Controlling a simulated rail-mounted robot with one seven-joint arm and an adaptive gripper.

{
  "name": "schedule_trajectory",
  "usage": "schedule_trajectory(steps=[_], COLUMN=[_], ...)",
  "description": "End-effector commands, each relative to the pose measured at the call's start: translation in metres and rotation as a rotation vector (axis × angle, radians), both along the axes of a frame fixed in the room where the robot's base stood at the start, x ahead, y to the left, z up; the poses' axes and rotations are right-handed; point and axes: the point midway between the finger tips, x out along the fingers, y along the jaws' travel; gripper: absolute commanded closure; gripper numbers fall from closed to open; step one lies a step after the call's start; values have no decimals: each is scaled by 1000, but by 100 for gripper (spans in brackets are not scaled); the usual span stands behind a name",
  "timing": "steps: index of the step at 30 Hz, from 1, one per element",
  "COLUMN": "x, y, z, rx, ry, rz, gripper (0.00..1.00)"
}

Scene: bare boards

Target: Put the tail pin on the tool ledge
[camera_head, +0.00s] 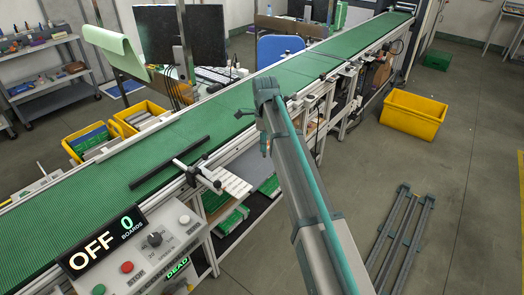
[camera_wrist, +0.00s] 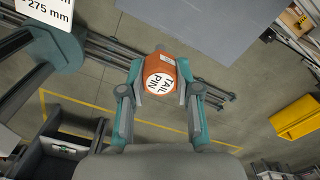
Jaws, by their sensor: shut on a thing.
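The tail pin (camera_wrist: 160,78) is an orange block with a round white end that reads "TAIL PIN". In the wrist view it sits between the two fingers of my gripper (camera_wrist: 160,88), which is shut on it and holds it above the floor. My arm reaches up across the middle of the head view, and the pin cannot be made out there. No tool ledge is clearly labelled. A white slotted plate (camera_head: 230,184) juts from the near side of the green conveyor; I cannot tell whether it is the ledge.
A dark bar (camera_head: 168,163) lies across the green conveyor belt (camera_head: 220,110). A control box (camera_head: 150,245) reading "OFF" stands at the front left. A yellow crate (camera_head: 412,115) and grey rails (camera_head: 402,235) lie on the floor at the right. Open floor surrounds them.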

Motion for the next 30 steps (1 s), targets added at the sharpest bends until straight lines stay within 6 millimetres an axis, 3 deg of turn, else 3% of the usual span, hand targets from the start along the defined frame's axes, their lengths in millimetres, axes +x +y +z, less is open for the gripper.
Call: schedule_trajectory(steps=[1,4,12,22,30], x=[16,37,67,81,80], y=[5,11,20,24,24], z=[-1,-11,-54,-73,-104], rx=[-1,-1,0,0,0], ry=[1,2,0,0,0], rz=[0,0,0,0,0], gripper=[100,100,100,100,100])
